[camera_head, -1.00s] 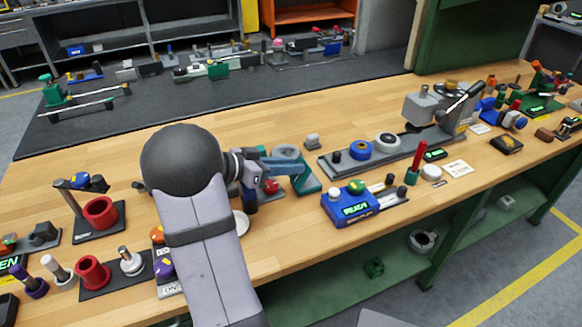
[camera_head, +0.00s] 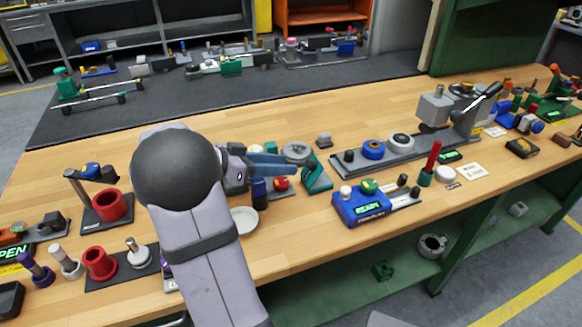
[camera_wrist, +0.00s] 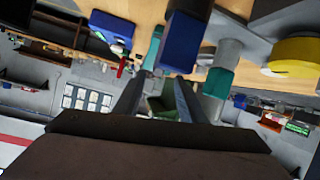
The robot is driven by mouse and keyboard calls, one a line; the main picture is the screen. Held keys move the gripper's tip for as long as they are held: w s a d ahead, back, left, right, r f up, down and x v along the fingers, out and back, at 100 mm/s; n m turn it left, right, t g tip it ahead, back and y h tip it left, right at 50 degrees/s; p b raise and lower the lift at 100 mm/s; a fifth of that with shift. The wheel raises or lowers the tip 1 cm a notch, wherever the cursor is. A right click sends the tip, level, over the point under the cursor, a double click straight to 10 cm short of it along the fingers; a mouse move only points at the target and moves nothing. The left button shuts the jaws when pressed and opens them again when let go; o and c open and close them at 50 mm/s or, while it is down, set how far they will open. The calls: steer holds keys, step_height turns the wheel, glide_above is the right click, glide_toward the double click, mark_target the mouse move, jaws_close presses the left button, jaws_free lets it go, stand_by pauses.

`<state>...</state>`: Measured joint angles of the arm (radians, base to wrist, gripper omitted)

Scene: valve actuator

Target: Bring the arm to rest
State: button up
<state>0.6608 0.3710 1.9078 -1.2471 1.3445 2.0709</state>
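My gripper (camera_head: 308,166) is at the end of my arm in the head view, its blue-grey fingers pointing right above the bench. It looks open and empty. In the wrist view, the two fingers (camera_wrist: 158,82) stand apart with a gap between them, and nothing is seen held. The fingers hang over or in front of a green stand (camera_head: 316,176) and a red knob (camera_head: 281,184); whether they touch cannot be told. The wooden bench (camera_head: 300,232) lies below. My arm hides part of the bench at the left.
A blue box (camera_head: 352,212) with a lit green display stands right of my gripper. Behind it is a grey rail fixture (camera_head: 352,166) with rings. A white dish (camera_head: 243,221) lies near my wrist. Red cups (camera_head: 108,206) stand at the left.

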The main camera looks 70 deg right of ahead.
steer(key=shift+w+a+r, duration=0.25)
steer(key=shift+w+a, duration=0.15)
steer(key=shift+a, duration=0.05)
steer(key=shift+r, duration=0.1)
